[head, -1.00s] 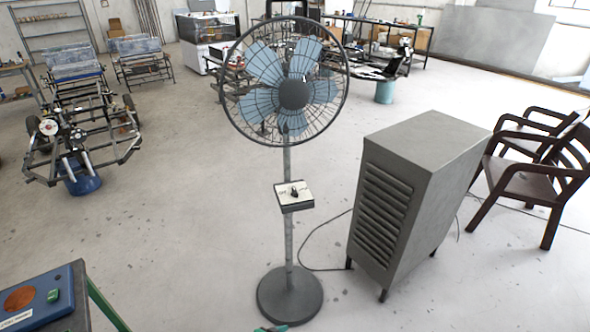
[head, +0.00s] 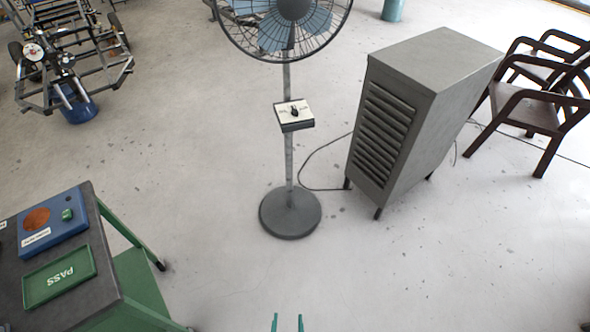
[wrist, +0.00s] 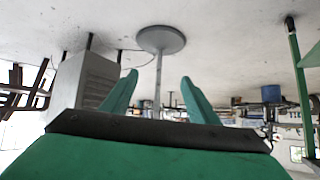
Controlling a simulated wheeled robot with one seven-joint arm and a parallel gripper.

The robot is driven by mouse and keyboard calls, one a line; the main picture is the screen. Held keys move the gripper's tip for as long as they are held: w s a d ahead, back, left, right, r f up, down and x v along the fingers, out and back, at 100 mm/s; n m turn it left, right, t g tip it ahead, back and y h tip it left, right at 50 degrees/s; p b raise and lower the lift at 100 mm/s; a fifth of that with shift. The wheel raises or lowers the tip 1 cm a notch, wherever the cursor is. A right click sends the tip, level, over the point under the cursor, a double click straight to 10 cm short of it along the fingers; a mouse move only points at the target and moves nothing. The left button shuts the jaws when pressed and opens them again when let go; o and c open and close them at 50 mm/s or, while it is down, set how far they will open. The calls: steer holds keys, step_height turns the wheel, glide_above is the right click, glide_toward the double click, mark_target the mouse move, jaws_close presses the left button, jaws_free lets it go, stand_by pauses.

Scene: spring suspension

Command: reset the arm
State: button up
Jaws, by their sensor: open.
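My gripper (head: 288,322) shows only as two green fingertips at the bottom edge of the head view. In the wrist view my gripper (wrist: 158,90) has its two green fingers spread apart with nothing between them. That view is upside down, with the floor at the top. The rest of my arm is hidden below the head view. A standing fan with a round grey base (head: 290,212) and a control box (head: 294,114) stands ahead of my gripper. The fan base also shows in the wrist view (wrist: 161,39), beyond the fingers.
A grey louvred cabinet (head: 420,110) stands right of the fan, with wooden chairs (head: 535,105) behind it. A green-legged table (head: 105,285) at lower left holds a green PASS tray (head: 32,294) and a blue panel (head: 52,244). Floor at lower right is clear.

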steer(key=s+d+r+t, duration=0.1)
steer(key=s+r, duration=0.4)
steer(key=r, duration=1)
steer(key=s+d+r+t, duration=0.1)
steer(key=s+r+t, duration=0.3)
steer(key=r, duration=1.2)
steer(key=shift+s+d+n, duration=0.2)
steer(key=shift+s+n, duration=0.2)
steer(key=shift+s, duration=0.75)
steer(key=c, duration=0.6)
steer(key=shift+w+a, duration=0.1)
